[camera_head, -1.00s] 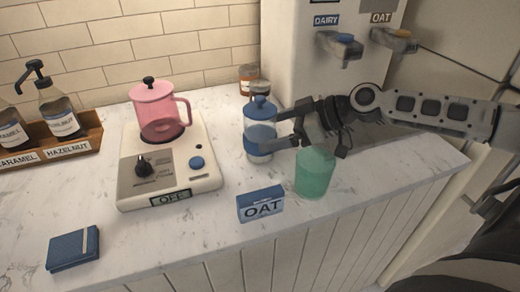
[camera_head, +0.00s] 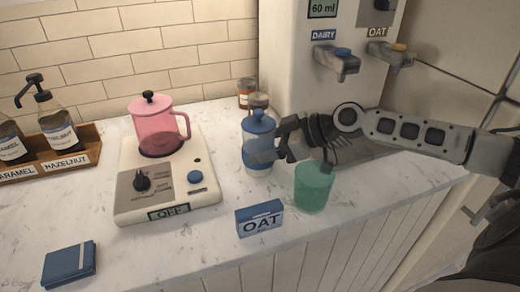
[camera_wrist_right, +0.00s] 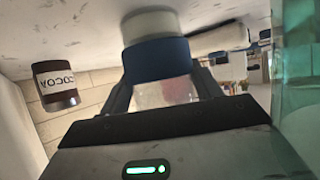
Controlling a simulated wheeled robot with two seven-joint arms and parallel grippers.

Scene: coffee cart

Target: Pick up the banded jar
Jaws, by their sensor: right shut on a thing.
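The banded jar (camera_head: 257,135) is a pale blue, see-through jar with a blue lid and a darker blue band. It looks upright on the counter, right of the pink pitcher's base. My right gripper (camera_head: 268,155) comes from the right and is shut on it at band height. In the right wrist view, the jar's blue band (camera_wrist_right: 157,58) shows between the two fingers, upside down in the picture. Part of the jar's right side is hidden by the gripper. My left gripper is not in view.
A green cup (camera_head: 313,187) stands close beside my right gripper. An OAT box (camera_head: 259,218) is in front. The pink pitcher (camera_head: 156,127) sits on a white base (camera_head: 190,206) at left. A cocoa jar (camera_wrist_right: 55,86) and a white dispenser (camera_head: 290,70) are behind.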

